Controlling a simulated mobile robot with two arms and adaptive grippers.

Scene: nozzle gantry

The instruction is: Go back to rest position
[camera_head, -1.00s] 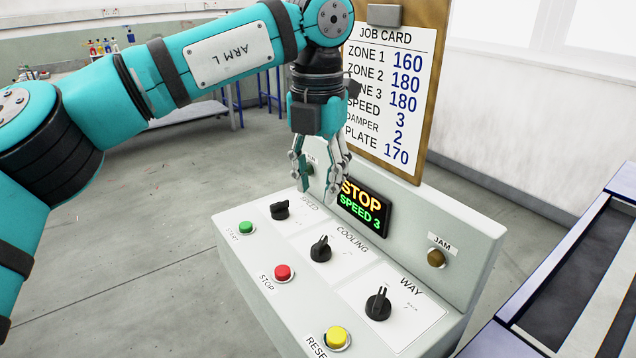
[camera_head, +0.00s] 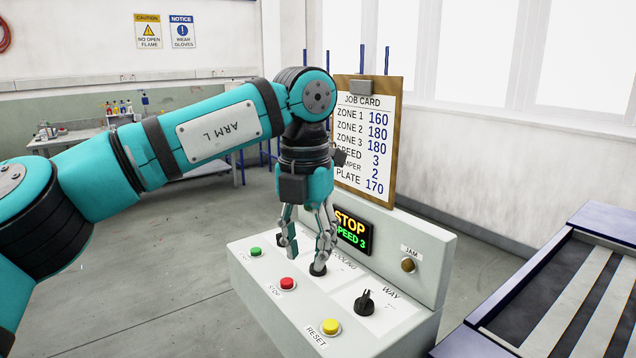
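The display (camera_head: 352,229) reads STOP and SPEED 3. A green button (camera_head: 256,251), a red button (camera_head: 288,283), a yellow button (camera_head: 331,327) and the black WAY knob (camera_head: 365,301) show on the panel. My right gripper is out of view.
A job card (camera_head: 365,145) on a board stands behind the console. A blue-framed conveyor (camera_head: 560,290) is at the right. A bench (camera_head: 75,138) with bottles stands at the back left. The floor between is clear.

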